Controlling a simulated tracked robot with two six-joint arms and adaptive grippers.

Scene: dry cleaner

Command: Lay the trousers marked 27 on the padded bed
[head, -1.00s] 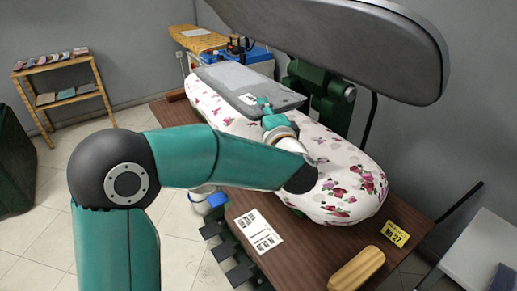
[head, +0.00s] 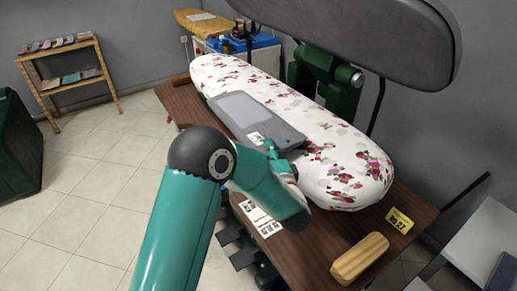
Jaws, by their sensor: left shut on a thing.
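The grey folded trousers (head: 240,110) are along the near side of the padded bed (head: 335,150), a long white cushion with pink flowers. A small white tag shows near their right end; its number is too small to read. Their near edge reaches the bed's near rim, and I cannot tell whether they rest fully on it. My left gripper (head: 271,147) is shut on the trousers' near right corner, its fingertips partly hidden by its own wrist. My right gripper is not in view.
A dark grey press head (head: 360,40) is raised over the bed's far side. A white chair (head: 470,240) stands at right.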

